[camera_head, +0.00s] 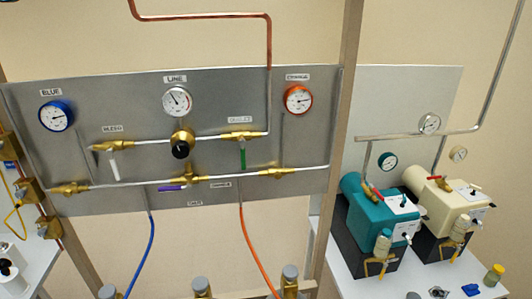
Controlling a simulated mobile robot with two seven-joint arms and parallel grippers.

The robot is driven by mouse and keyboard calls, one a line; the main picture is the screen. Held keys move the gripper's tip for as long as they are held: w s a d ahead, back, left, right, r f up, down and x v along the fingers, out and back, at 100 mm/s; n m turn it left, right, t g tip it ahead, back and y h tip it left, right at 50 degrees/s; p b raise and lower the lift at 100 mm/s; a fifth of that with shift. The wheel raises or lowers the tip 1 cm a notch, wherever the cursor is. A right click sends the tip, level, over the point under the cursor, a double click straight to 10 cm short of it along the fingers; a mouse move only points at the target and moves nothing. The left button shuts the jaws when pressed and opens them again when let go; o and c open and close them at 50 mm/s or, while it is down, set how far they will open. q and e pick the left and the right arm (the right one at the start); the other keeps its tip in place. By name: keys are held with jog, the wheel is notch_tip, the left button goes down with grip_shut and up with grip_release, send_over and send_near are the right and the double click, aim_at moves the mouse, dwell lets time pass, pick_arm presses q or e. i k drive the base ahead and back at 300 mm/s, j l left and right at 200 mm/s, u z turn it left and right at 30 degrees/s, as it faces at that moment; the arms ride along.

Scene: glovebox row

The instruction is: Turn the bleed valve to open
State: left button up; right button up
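The label that seems to read BLEED (113,128) is on the left half of the grey panel (225,85). Below it is a brass valve (105,146) on a horizontal pipe. Its white lever (114,163) hangs down, across the pipe's direction. Neither of my grippers is in view, and nothing touches the lever.
A green lever (242,156) hangs down at right; a purple lever (172,188) lies level below. A black knob (180,150) sits under the line gauge (177,101). A post (342,130) stands right of the panel. Teal (378,215) and cream (440,205) pumps stand beyond it.

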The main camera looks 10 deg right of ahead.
aim_at(109, 152)
jog(key=l, duration=0.3)
jog(key=i+j+u, duration=0.1)
jog(key=j+u, duration=0.15)
jog(key=j, duration=0.15)
jog(key=i+j+u, duration=0.2)
jog(key=j, duration=0.2)
jog(key=j+z, duration=0.15)
jog(key=z, duration=0.2)
jog(key=j+z, duration=0.2)
jog(key=z, duration=0.15)
jog(key=j+z, duration=0.2)
jog(key=z, duration=0.15)
jog(key=j+z, duration=0.25)
jog(key=j, duration=0.25)
jog(key=k+j+z, duration=0.2)
jog(key=j, duration=0.3)
jog(key=k+j, duration=0.1)
jog(key=j, duration=0.25)
jog(key=j+z, duration=0.1)
jog(key=j, duration=0.25)
jog(key=k+j+z, duration=0.1)
jog(key=j, duration=0.25)
jog(key=k, duration=0.05)
